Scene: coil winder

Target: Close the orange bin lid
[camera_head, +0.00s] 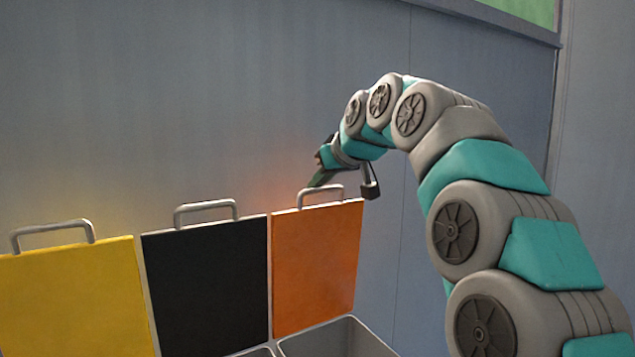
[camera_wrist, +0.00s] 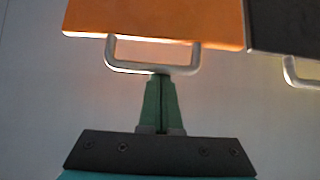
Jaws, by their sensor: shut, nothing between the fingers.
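The orange lid (camera_head: 316,262) stands upright and open at the back of its grey bin (camera_head: 340,342) in the head view. A grey metal handle (camera_head: 321,190) rises from its top edge. In the wrist view the orange lid (camera_wrist: 150,20) is at the top and its handle (camera_wrist: 153,68) hangs below the edge. My gripper (camera_head: 312,185) is behind the top of the orange lid, close to the handle. In the wrist view my green fingers (camera_wrist: 160,82) are shut together with nothing between them. Their tips are at the handle's bar; I cannot tell whether they touch it.
A black lid (camera_head: 205,285) and a yellow lid (camera_head: 75,305) stand upright to the left, each with a grey handle. A plain grey wall (camera_head: 180,90) is behind the lids.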

